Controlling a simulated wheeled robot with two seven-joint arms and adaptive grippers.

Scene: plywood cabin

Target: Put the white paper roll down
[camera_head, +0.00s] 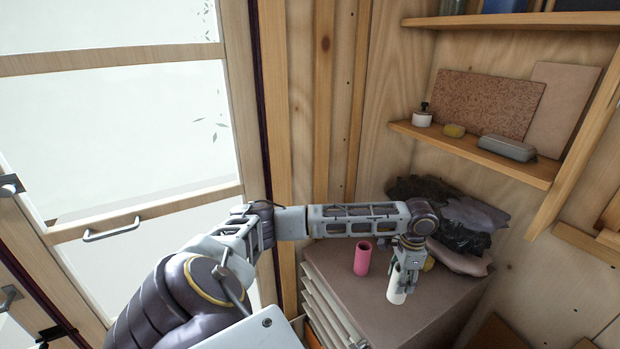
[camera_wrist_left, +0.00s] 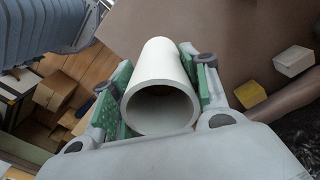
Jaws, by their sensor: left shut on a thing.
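The white paper roll (camera_head: 397,287) is a hollow upright tube near the front edge of the brown cabinet top (camera_head: 350,300) in the head view. My left gripper (camera_head: 405,268) is shut on it from above. In the left wrist view the white paper roll (camera_wrist_left: 158,88) sits between the two green-padded fingers of my left gripper (camera_wrist_left: 160,95), its open end facing the camera. Whether its lower end touches the cabinet top is hard to tell. My right gripper is not in view.
A pink cylinder (camera_head: 362,258) stands on the cabinet top left of my gripper. Dark bags (camera_head: 455,225) are heaped behind. A yellow block (camera_wrist_left: 249,95) and a pale block (camera_wrist_left: 294,61) lie near the roll. A wall shelf (camera_head: 470,150) holds small items above.

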